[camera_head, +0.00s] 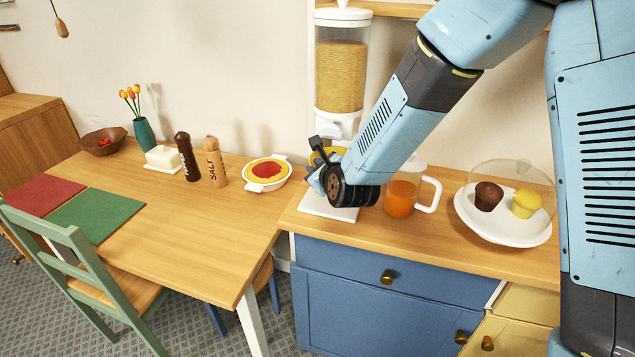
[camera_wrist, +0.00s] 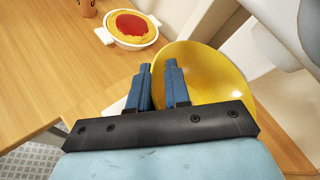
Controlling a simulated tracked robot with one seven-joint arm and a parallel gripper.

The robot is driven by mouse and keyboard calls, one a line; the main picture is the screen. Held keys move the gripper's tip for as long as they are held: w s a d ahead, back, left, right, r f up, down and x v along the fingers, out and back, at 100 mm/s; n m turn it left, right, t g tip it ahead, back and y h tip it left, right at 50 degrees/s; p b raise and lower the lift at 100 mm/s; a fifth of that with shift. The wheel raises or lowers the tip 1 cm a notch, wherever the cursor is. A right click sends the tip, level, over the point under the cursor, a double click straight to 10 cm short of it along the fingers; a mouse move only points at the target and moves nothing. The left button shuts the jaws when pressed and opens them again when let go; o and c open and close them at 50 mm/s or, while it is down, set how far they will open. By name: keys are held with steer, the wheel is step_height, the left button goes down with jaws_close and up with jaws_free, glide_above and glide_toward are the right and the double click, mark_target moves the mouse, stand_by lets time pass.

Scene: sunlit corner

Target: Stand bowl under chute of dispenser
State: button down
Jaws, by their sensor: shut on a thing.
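The cereal dispenser (camera_head: 341,78) stands against the wall, with its white chute (camera_head: 338,128) below the clear, grain-filled hopper and a white base (camera_head: 326,209) on the counter. The yellow bowl (camera_head: 327,156) shows just below the chute, mostly hidden behind my gripper (camera_head: 319,160). In the wrist view the bowl (camera_wrist: 215,75) is large and close, and my gripper (camera_wrist: 160,75) has one finger on each side of its near wall, shut on it. White dispenser parts (camera_wrist: 268,52) lie to its right. I cannot tell whether the bowl touches the base.
A glass jug (camera_head: 401,197) of orange drink stands right of my gripper. A domed plate (camera_head: 505,232) with muffins is further right.

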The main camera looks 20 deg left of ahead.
steer(key=shift+w+f, duration=0.2)
steer(key=shift+f, duration=2.05)
steer(key=c, duration=1.1)
jaws_free()
steer(key=v, duration=1.2)
